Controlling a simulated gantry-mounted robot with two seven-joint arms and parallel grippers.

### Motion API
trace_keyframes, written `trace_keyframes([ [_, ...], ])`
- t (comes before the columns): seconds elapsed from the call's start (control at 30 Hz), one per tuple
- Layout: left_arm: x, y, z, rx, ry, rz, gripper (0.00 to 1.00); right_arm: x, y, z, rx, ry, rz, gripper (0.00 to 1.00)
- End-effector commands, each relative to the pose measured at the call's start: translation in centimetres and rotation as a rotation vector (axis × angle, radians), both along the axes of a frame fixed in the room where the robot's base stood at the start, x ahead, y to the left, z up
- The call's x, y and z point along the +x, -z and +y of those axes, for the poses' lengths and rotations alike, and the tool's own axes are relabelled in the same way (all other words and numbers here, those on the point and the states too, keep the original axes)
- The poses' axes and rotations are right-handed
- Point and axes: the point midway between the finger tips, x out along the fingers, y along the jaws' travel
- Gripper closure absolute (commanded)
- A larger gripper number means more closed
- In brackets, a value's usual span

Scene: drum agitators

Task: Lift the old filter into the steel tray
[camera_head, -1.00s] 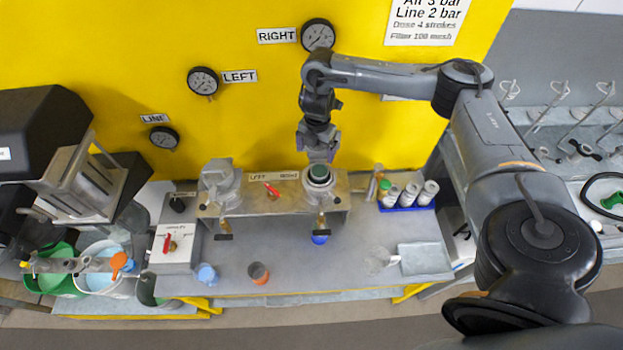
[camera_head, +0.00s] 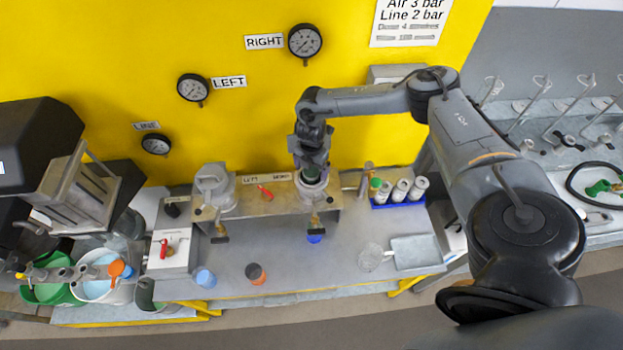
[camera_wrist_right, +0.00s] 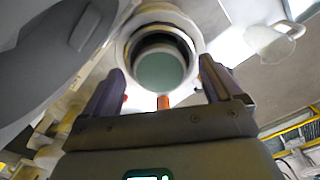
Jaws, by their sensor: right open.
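The old filter appears as a dull green round piece (camera_wrist_right: 160,72) inside the dark bore of the round right-hand housing (camera_wrist_right: 188,27) in the right wrist view. In the head view its green edge (camera_head: 313,175) shows just under my right gripper (camera_head: 312,163), in the right housing (camera_head: 311,193) of the metal stand. My right gripper (camera_wrist_right: 163,68) is open, its two fingers apart on either side of the housing's mouth. Whether they touch the filter cannot be told. The steel tray (camera_head: 416,251) lies flat and looks empty on the bench to the right. My left gripper is not in view.
A clear beaker (camera_head: 371,257) stands beside the tray. The left housing (camera_head: 215,187) and a red-handled valve (camera_head: 265,193) share the stand. Small blue (camera_head: 206,278) and dark (camera_head: 256,274) cups stand in front.

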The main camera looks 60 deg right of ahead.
Motion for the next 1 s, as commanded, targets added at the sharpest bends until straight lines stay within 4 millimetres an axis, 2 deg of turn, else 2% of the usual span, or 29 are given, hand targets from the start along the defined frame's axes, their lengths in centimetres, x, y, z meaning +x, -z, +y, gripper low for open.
trace_keyframes([
  [0.13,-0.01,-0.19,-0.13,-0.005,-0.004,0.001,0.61,-0.08,0.94,-0.03,-0.001,-0.001,0.001,0.08],
  [0.37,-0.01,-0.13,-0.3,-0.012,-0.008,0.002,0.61,-0.06,1.04,-0.04,-0.001,0.0,0.001,0.08],
  [0.87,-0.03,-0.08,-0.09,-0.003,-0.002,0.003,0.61,-0.04,1.0,-0.03,-0.001,0.0,0.0,0.84],
  [1.0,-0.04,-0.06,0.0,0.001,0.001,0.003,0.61,-0.03,0.98,-0.04,-0.001,0.0,0.0,0.86],
])
